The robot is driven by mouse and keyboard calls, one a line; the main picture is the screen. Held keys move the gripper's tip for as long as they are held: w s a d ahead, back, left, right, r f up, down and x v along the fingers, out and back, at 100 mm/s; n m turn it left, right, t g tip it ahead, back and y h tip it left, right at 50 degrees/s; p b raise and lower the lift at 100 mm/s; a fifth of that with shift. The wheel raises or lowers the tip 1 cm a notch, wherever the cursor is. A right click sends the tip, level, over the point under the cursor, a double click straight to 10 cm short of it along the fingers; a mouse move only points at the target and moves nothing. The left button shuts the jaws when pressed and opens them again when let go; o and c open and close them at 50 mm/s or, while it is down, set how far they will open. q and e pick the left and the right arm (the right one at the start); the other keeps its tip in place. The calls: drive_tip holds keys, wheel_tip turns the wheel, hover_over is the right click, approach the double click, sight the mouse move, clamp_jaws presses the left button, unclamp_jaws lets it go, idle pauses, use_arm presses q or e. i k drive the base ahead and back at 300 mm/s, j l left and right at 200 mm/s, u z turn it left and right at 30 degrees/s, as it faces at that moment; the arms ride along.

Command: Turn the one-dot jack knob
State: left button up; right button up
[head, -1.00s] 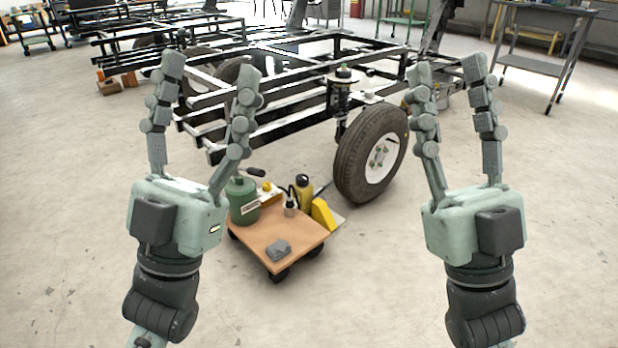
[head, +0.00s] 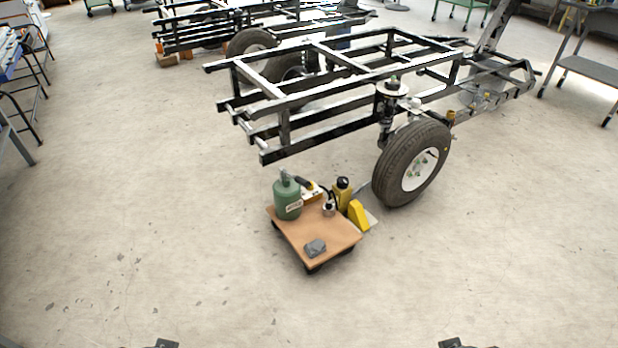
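A small yellow and black upright unit (head: 342,194), which may be a jack, stands at the right back of a low wooden dolly (head: 308,232). A black hose runs beside it to a small silver fitting (head: 328,208). No knob with one dot can be made out at this size. Only small dark pieces, likely of my arms, show at the bottom edge.
The dolly also holds a green canister (head: 288,197) and a grey lump (head: 315,247). A yellow wedge (head: 358,215) is at its right side. A wheel (head: 411,163) and black vehicle frame (head: 300,72) stand behind. Floor in front is clear.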

sight(342, 183)
drive_tip(key=i+l+u, duration=0.3)
drive_tip(key=l+u, duration=0.15)
drive_tip(key=l, duration=0.15)
drive_tip(key=i+l+u, duration=0.2)
drive_tip(key=l, duration=0.15)
drive_tip(key=i+l+u, duration=0.1)
drive_tip(key=l, duration=0.65)
drive_tip(key=i+l+u, duration=0.1)
drive_tip(key=l, duration=0.65)
drive_tip(key=i+l+u, duration=0.15)
drive_tip(key=l, duration=0.6)
